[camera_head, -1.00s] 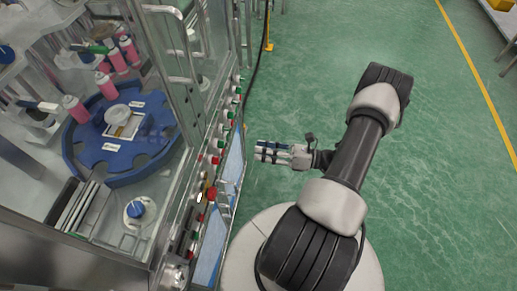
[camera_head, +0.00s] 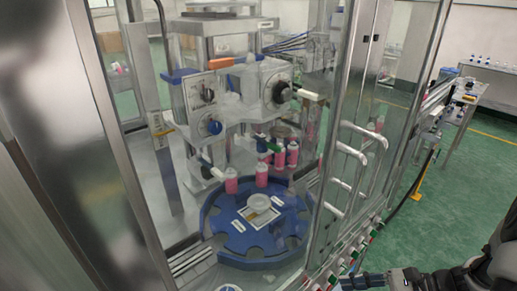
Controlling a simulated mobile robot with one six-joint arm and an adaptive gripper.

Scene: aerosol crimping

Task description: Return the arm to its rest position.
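My gripper (camera_head: 362,281) shows at the bottom right edge of the head view, with its fingers pointing left and nothing visible held. My arm (camera_head: 490,268) enters from the right edge and is mostly cut off by the frame. The gripper is outside the glass-walled crimping machine, close to its front row of buttons (camera_head: 345,254). The spacing of its fingers is too small and cropped to judge.
Inside the machine stands a blue rotary table (camera_head: 228,240) with pink cans (camera_head: 262,174) around it. Door handles (camera_head: 352,165) stick out from the glass. Green floor (camera_head: 450,195) is clear on the right. A conveyor (camera_head: 438,97) stands behind.

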